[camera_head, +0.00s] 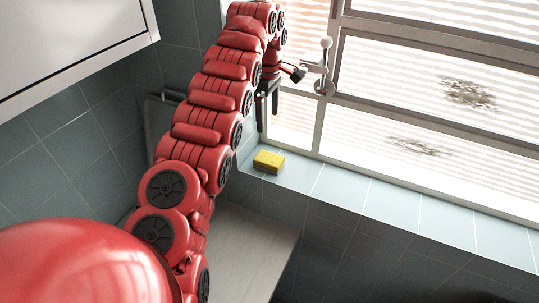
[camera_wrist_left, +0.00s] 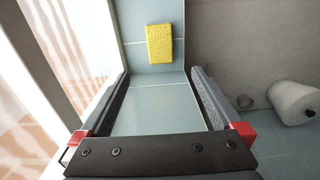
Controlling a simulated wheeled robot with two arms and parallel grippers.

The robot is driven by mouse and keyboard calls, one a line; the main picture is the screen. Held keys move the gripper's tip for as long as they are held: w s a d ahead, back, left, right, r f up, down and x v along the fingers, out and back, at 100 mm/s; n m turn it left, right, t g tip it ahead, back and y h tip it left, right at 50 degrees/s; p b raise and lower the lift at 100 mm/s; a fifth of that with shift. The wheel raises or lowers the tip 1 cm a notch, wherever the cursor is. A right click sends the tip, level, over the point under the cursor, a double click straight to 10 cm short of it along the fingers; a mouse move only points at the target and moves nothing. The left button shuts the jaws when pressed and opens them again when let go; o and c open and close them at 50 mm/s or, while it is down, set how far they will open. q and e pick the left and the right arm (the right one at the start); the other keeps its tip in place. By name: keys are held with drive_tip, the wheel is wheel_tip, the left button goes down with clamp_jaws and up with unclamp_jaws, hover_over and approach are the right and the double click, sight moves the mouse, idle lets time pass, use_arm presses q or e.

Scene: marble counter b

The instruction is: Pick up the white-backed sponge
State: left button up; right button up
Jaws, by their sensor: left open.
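The sponge (camera_head: 268,161) lies on the blue-grey tiled window sill in the head view, near the sill's left end. Its visible face is yellow; I see no white backing. In the left wrist view the sponge (camera_wrist_left: 159,43) lies ahead of the fingertips, roughly centred between them. My left gripper (camera_head: 267,112) is above the sill next to the window, with its fingers pointing down, higher than the sponge and apart from it. In the left wrist view the left gripper (camera_wrist_left: 160,74) is open and empty. My right gripper is not in view.
The window frame and its handle (camera_head: 325,65) stand close to my left gripper. The sill (camera_head: 390,207) is bare right of the sponge. A white roll (camera_wrist_left: 293,102) is at the right in the left wrist view. A white cabinet (camera_head: 70,45) hangs at upper left.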

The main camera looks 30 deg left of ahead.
use_arm(q)
wheel_tip(320, 180, down, 2)
drive_tip(key=b, duration=0.2)
drive_tip(key=p, duration=0.4)
hover_over(267, 157)
drive_tip(key=f, duration=0.9)
drive_tip(key=shift+s+d+f, duration=0.15)
drive_tip(key=shift+s+d, duration=0.05)
drive_tip(key=shift+d, duration=0.15)
drive_tip(key=shift+a+f, duration=0.15)
drive_tip(key=shift+f, duration=0.2)
wheel_tip(267, 157, down, 4)
drive_tip(key=p, duration=0.3)
drive_tip(key=shift+w+a+r, duration=0.1)
drive_tip(key=shift+a+r, duration=0.05)
drive_tip(key=shift+f, duration=0.6)
drive_tip(key=c, duration=1.3)
drive_tip(key=shift+a+r, duration=0.1)
drive_tip(key=shift+r, duration=0.05)
